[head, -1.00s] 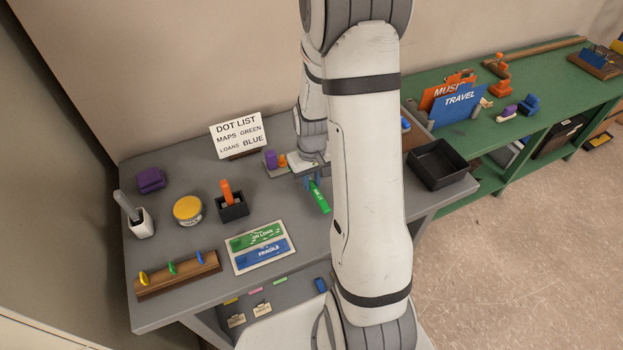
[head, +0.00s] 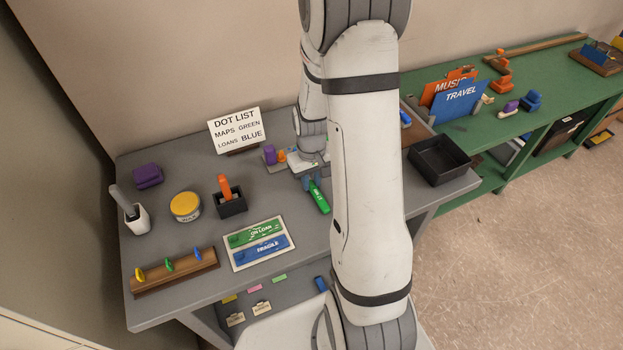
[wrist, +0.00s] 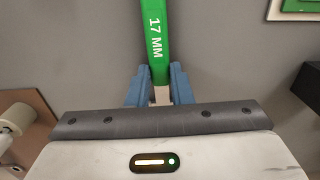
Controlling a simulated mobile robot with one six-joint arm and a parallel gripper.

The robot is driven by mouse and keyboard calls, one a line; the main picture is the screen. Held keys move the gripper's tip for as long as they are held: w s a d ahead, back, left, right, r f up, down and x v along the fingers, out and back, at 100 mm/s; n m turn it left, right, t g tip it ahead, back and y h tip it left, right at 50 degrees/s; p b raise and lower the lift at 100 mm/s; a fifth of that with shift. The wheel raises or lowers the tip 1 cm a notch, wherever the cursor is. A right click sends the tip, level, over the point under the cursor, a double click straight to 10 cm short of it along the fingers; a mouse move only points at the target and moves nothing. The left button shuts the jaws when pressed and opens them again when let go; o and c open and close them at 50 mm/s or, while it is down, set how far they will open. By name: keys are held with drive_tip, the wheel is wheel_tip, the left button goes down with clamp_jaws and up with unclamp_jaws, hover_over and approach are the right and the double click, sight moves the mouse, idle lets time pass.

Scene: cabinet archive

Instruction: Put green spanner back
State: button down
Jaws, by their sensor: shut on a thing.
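The green spanner (head: 319,199) is in my gripper (head: 310,184), above or at the grey desk; its height over the desk is hard to tell. In the wrist view my gripper (wrist: 160,88) has its blue fingers shut on the spanner's grey metal part. The green handle (wrist: 156,38), marked "17 MM", points away from the gripper. The spanner's far end is cut off in the wrist view. My arm hides part of the desk to the right.
Left of the gripper stands a dark holder (head: 232,205) with an orange-handled item. A white board (head: 236,265) carries green and blue pieces. A small tray with a purple item (head: 270,155) is close behind the gripper. A black bin (head: 444,160) stands right of my arm.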

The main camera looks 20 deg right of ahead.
drive_tip(key=c, duration=1.2)
unclamp_jaws()
drive_tip(key=shift+o, duration=0.4)
drive_tip(key=o, duration=0.4)
drive_tip(key=shift+r, duration=0.1)
drive_tip(key=shift+r+p, duration=1.9)
drive_tip(key=shift+r, duration=1.05)
wheel_tip(320, 180, up, 8)
drive_tip(key=b, duration=0.1)
